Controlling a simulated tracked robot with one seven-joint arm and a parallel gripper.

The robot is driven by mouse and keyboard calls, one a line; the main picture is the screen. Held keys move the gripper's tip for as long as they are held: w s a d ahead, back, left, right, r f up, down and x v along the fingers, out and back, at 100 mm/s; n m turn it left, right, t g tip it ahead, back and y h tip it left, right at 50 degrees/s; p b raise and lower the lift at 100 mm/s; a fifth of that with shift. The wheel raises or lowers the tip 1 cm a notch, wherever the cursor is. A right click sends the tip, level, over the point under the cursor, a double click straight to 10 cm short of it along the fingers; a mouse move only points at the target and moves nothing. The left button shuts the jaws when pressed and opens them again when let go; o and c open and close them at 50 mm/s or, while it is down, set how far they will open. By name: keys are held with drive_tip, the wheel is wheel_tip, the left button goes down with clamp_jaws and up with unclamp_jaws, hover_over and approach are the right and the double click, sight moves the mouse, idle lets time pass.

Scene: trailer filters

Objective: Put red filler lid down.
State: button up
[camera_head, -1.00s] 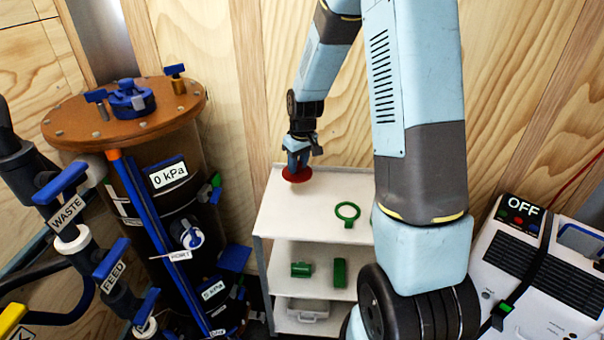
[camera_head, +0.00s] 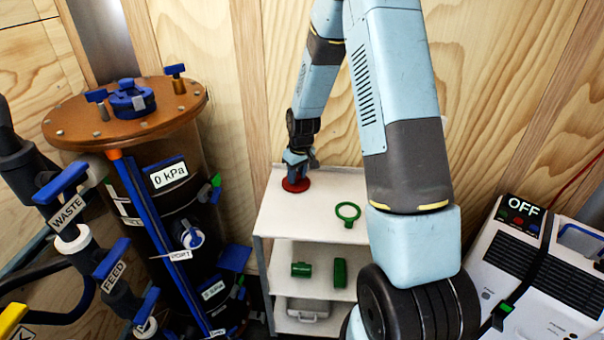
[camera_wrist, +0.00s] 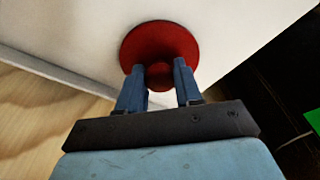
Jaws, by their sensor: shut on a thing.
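The red filler lid (camera_head: 295,185) is a round disc with a small knob, at the back left of the white shelf's top (camera_head: 315,220). It looks to be at or very near the top surface; I cannot tell whether it touches. My gripper (camera_head: 297,168) is above the lid, pointing down, with its fingers shut on the lid's knob. In the wrist view the red lid (camera_wrist: 160,45) lies beyond the two blue fingers (camera_wrist: 158,80), with the knob between them and the white surface behind it.
A green ring (camera_head: 347,213) lies on the shelf top to the right of the lid. Green parts (camera_head: 301,269) sit on the shelf below. A brown-topped tank (camera_head: 70,115) stands left, a white machine (camera_head: 530,270) right. The front of the shelf top is clear.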

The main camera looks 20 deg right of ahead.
drive_tip(key=shift+f, duration=0.1)
drive_tip(key=o, duration=1)
drive_tip(key=shift+o, duration=0.2)
